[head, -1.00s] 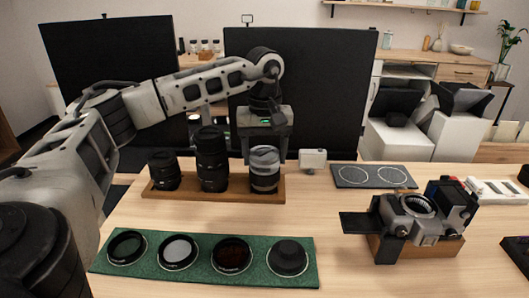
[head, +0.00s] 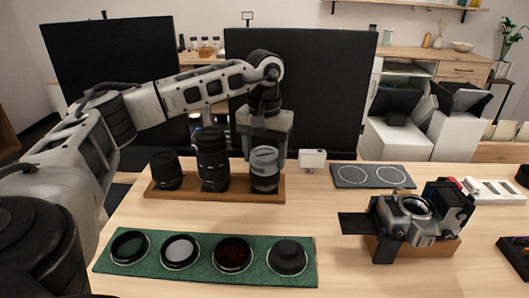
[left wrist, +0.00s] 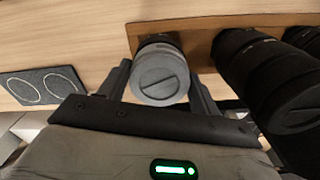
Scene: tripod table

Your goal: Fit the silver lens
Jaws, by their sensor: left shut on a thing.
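The silver lens (head: 265,172) stands upright at the right end of the wooden lens rack (head: 220,197), with a grey cap on top. My left gripper (head: 266,150) comes down from above and is shut on the silver lens. In the left wrist view the grey cap of the silver lens (left wrist: 160,82) shows between the two fingers (left wrist: 160,88). The camera body (head: 408,215) sits on a wooden block at the right, its round mount facing up. My right gripper is not in view.
Two black lenses (head: 213,160) stand left of the silver lens on the rack. A green mat (head: 205,268) with several round filters and caps lies in front. A dark pad (head: 372,176) with two circles and a small white box (head: 312,159) lie behind. The table between rack and camera is clear.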

